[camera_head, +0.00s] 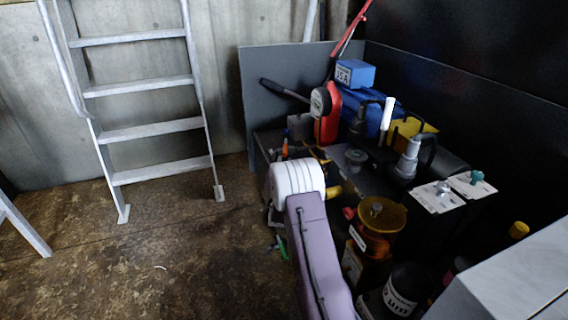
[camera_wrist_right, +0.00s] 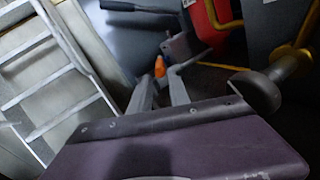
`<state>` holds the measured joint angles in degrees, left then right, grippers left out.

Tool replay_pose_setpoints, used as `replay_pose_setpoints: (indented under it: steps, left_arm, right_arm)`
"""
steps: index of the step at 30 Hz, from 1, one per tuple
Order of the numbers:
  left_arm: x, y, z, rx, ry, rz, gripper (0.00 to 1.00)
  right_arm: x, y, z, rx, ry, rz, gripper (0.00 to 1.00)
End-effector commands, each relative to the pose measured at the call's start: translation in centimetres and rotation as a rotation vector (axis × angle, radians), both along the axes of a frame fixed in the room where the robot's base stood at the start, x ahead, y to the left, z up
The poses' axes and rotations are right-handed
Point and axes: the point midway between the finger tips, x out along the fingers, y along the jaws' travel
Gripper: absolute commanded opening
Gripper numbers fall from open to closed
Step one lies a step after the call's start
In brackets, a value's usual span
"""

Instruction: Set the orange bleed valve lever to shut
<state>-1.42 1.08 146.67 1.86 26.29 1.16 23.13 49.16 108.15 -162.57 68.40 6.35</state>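The orange bleed valve lever (camera_head: 285,149) is a small upright orange piece at the left front of the machine in the head view. In the right wrist view the orange lever (camera_wrist_right: 160,67) shows just beyond my right gripper (camera_wrist_right: 161,88), roughly between its fingertips. The two fingers stand apart with a gap between them. I cannot tell whether either touches the lever. In the head view, my purple right arm and its white joint hide most of the gripper. The lever's lower part is hidden. My left gripper is not in view.
A red housing (camera_head: 328,113) with a long dark handle stands behind the lever. A yellow pipe (camera_wrist_right: 223,67) runs right of it in the wrist view. An amber bowl (camera_head: 380,220) and a dark canister (camera_head: 405,288) stand at the right.

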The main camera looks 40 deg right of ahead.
Motion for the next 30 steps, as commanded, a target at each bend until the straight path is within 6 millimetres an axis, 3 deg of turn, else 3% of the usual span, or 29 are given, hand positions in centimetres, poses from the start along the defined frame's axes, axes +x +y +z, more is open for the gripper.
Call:
replay_pose_setpoints:
  steps: [2, 6, 9, 12, 20, 30]
  left_arm:
    - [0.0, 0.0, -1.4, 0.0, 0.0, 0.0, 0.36]
    - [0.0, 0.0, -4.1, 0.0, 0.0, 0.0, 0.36]
    - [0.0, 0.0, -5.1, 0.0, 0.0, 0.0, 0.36]
    - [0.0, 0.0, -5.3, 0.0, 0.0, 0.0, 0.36]
    - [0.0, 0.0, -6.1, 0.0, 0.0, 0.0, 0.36]
    - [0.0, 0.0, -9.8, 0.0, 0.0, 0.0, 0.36]
  right_arm:
    - [1.0, 1.6, -0.6, 0.097, -0.112, -0.018, 0.0]
    - [2.5, 6.1, -1.3, 0.453, -0.502, -0.096, 0.0]
    - [2.6, 8.9, -1.8, 0.664, -0.734, -0.143, 0.0]
    - [2.4, 10.0, -1.9, 0.765, -0.845, -0.169, 0.0]
    - [3.1, 8.8, -2.0, 0.778, -0.864, -0.179, 0.0]
    - [7.5, 2.9, -1.9, 0.775, -0.863, -0.178, 0.0]
